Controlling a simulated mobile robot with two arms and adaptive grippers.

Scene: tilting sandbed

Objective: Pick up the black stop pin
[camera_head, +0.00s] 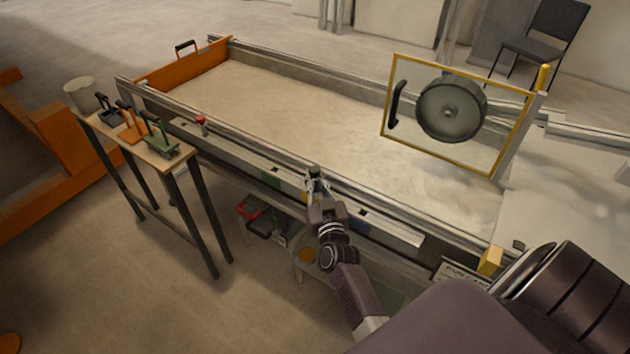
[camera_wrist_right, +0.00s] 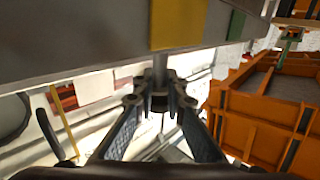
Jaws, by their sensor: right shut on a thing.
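My right gripper (camera_head: 317,184) is at the near long rail of the sandbed, about midway along it. It is shut on a small dark upright piece, which I take to be the black stop pin (camera_head: 313,171). In the right wrist view the gripper (camera_wrist_right: 160,100) has its two fingertips closed around this dark pin (camera_wrist_right: 160,72), close to the grey rail. The fingertips cover much of the pin, and I cannot tell whether its lower end is still in the rail. My left gripper is not in view.
The sandbed (camera_head: 300,110) has an orange end wall (camera_head: 185,66). A yellow-framed clear panel with a wheel (camera_head: 450,108) stands at its right. A small table (camera_head: 150,150) with clamps and a pot is at the left. A red knob (camera_head: 201,121) is on the near rail.

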